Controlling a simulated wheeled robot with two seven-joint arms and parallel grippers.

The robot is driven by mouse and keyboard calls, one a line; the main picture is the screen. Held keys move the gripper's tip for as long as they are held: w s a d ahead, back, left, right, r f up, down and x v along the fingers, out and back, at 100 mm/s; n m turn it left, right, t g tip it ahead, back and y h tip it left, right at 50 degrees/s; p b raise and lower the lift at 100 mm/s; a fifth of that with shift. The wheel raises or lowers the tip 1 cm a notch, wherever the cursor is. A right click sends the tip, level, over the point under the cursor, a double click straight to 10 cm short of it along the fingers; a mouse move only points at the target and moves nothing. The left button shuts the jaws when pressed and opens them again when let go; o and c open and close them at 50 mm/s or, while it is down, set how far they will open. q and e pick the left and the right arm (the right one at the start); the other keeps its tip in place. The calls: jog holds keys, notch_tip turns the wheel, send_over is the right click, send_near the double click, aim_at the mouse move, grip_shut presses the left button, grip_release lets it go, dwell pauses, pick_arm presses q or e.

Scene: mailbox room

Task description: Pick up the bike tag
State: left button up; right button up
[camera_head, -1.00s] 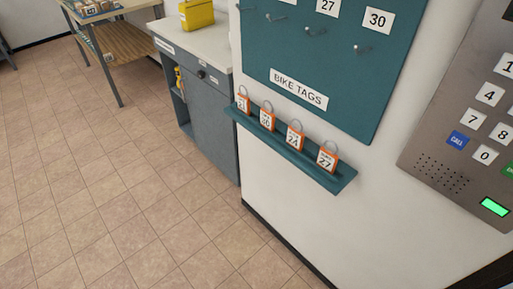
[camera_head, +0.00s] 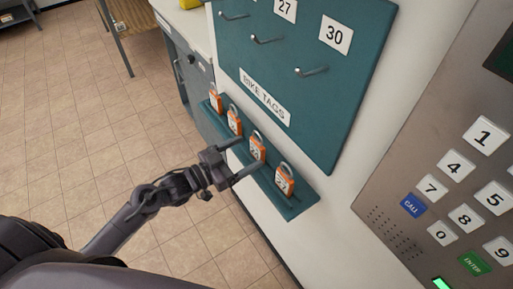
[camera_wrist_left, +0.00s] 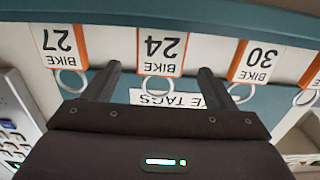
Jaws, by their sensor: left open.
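Several orange-and-white bike tags with metal loops stand in a row on a teal ledge (camera_head: 297,208) below the teal board. My left gripper (camera_head: 251,152) is open, its two fingers reaching toward the ledge on either side of one tag (camera_head: 257,148). In the left wrist view the tags appear upside down. Bike tag 24 (camera_wrist_left: 161,50) lies between the open fingers of the left gripper (camera_wrist_left: 160,70). Bike tag 27 (camera_wrist_left: 59,45) is to its left and bike tag 30 (camera_wrist_left: 254,60) to its right. Contact cannot be told. My right gripper is not in view.
The teal board (camera_head: 300,110) with metal hooks and number labels is above the ledge. A grey keypad panel (camera_head: 450,180) is on the wall at the right. A grey cabinet (camera_head: 180,70) stands behind the ledge. Open tiled floor lies at the left.

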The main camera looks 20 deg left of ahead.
aim_at(255, 147)
pick_arm(q)
jog(key=p+x, duration=0.1)
jog(key=x, duration=0.3)
jog(key=shift+w+d, duration=0.3)
jog(key=c, duration=1.1)
jog(key=shift+o, duration=0.2)
jog(key=shift+r, duration=0.1)
jog(key=shift+r, duration=0.1)
notch_tip(255, 147, up, 20)
jog(key=shift+f+b, duration=0.1)
jog(key=shift+b, duration=0.3)
